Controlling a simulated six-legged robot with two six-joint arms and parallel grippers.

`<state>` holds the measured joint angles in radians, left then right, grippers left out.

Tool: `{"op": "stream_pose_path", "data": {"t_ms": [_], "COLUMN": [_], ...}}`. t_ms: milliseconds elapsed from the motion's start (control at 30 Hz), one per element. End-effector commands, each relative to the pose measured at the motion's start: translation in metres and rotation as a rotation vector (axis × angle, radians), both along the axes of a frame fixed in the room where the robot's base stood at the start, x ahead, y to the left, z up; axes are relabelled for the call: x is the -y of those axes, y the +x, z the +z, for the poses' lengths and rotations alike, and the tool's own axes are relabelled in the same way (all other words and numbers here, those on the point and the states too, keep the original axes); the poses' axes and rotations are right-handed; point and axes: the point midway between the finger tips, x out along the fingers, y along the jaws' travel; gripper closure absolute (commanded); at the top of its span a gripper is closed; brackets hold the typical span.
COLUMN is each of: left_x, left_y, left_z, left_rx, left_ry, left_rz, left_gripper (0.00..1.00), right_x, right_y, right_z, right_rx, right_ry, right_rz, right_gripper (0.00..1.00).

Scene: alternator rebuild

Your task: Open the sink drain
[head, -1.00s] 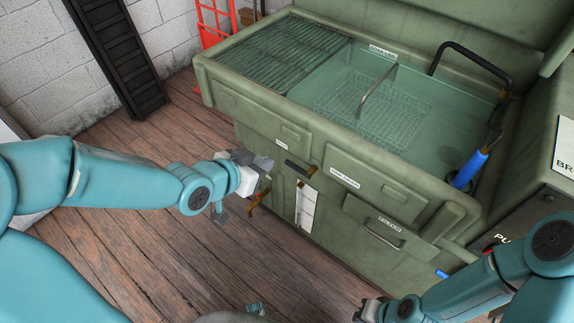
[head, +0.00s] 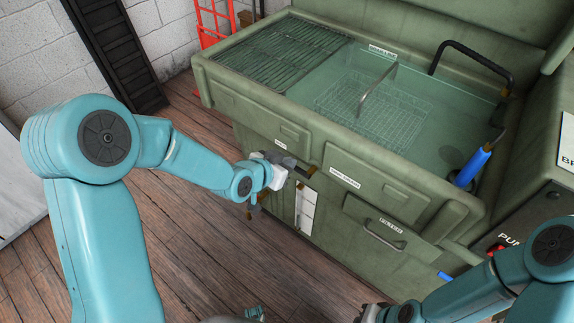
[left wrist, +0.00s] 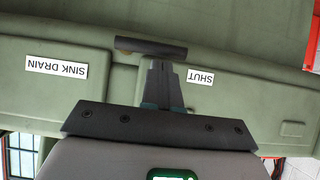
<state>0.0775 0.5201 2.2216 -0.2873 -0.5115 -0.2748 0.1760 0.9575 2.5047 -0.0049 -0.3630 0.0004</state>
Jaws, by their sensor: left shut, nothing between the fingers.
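The dark drain lever (head: 306,171) with a brass-coloured end sits on the front of the green sink cabinet (head: 240,112). It lies between the SHUT label (head: 287,145) and the SINK DRAIN label (head: 344,178). My left gripper (head: 284,163) is shut and empty, at the lever's left part. In the left wrist view, the upside-down picture shows the lever (left wrist: 150,46) crossing just beyond the shut fingertips (left wrist: 165,66); I cannot tell whether they touch. My right gripper (head: 372,312) is at the bottom edge, mostly cut off.
The basin holds clear liquid and a wire basket (head: 372,112). A dark round drain hole (head: 453,157) lies at its right end. A blue-handled brush (head: 471,168) leans at the right rim. A lower drawer handle (head: 384,235) sticks out. The wooden floor at left is clear.

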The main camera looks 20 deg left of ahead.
Motion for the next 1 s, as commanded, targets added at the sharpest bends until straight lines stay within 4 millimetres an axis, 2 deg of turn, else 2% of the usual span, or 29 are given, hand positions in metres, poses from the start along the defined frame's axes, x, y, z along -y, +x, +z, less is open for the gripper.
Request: {"op": "stream_pose_path", "data": {"t_ms": [467,1000], "left_x": [0.0001,-0.0023], "left_y": [0.0009,0.0018], "left_z": [-0.005,-0.0092], "left_rx": [0.0,-0.032], "left_ry": [-0.001,-0.088], "left_rz": [0.001,0.0], "left_gripper": [1.0,1.0], "right_x": [0.0,0.0], "right_y": [0.0,0.0], "right_z": [-0.0004,0.0053], "right_rx": [0.0,0.0], "right_ry": [0.0,0.0], "right_rz": [0.0,0.0], "right_gripper": [1.0,1.0]}}
